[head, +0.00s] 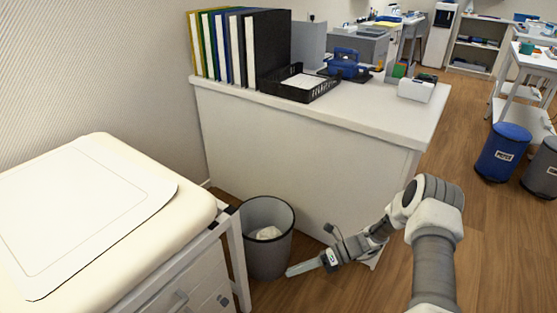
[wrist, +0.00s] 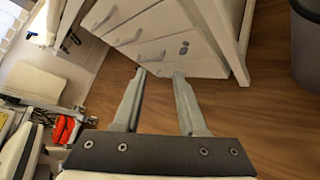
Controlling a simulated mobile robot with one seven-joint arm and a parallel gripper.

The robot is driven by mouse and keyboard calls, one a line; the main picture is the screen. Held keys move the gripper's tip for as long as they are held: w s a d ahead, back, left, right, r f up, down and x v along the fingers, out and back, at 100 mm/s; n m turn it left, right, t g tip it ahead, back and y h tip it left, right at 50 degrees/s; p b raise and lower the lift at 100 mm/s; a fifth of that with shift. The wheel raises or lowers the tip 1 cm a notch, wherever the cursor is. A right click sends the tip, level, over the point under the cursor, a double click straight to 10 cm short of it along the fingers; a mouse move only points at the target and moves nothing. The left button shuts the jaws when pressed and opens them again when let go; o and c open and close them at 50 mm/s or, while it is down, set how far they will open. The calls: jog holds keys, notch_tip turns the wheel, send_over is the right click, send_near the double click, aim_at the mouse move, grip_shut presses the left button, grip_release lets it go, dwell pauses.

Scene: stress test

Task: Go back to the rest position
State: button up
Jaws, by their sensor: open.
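My gripper (head: 305,267) is at the lower middle of the head view, at the end of my arm, which reaches in from the right. It points left, just in front of the grey waste bin's lower right side; I cannot tell whether it touches the bin. In the wrist view its two fingers (wrist: 159,74) stand apart with nothing between them. Beyond them are a white drawer unit and the wooden floor.
The waste bin (head: 265,262) holds crumpled white paper (head: 267,233). A padded cream table (head: 195,222) with drawers (head: 195,285) stands left. A white counter (head: 300,135) carries binders (head: 240,50) and a black tray (head: 300,88). Blue (head: 503,150) and grey (head: 541,172) bins stand right. Floor is open at right.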

jog(key=s+d+r+n+t+h, duration=0.1)
jog(key=s+d+r+n+h, duration=0.2)
jog(key=r+n, duration=0.7)
jog(key=s+d+r+n+h, duration=0.1)
jog(key=s+r+n+h, duration=0.4)
jog(key=r, duration=1.1)
jog(key=s+d+r+n+t+h, duration=0.25)
jog(key=s+r+n+t, duration=0.2)
jog(key=s+r, duration=0.25)
jog(key=s+d+r+n+t+h, duration=0.2)
jog(key=s+r+n+t+h, duration=0.1)
jog(key=s+r+n, duration=0.4)
notch_tip(320, 180, up, 28)
jog(key=p, duration=2.8)
jog(key=shift+s+r+m+p, duration=0.2)
jog(key=shift+s+m+p, duration=0.1)
jog(key=shift+s+m, duration=0.05)
jog(key=shift+d+g, duration=0.1)
jog(key=shift+g, duration=0.15)
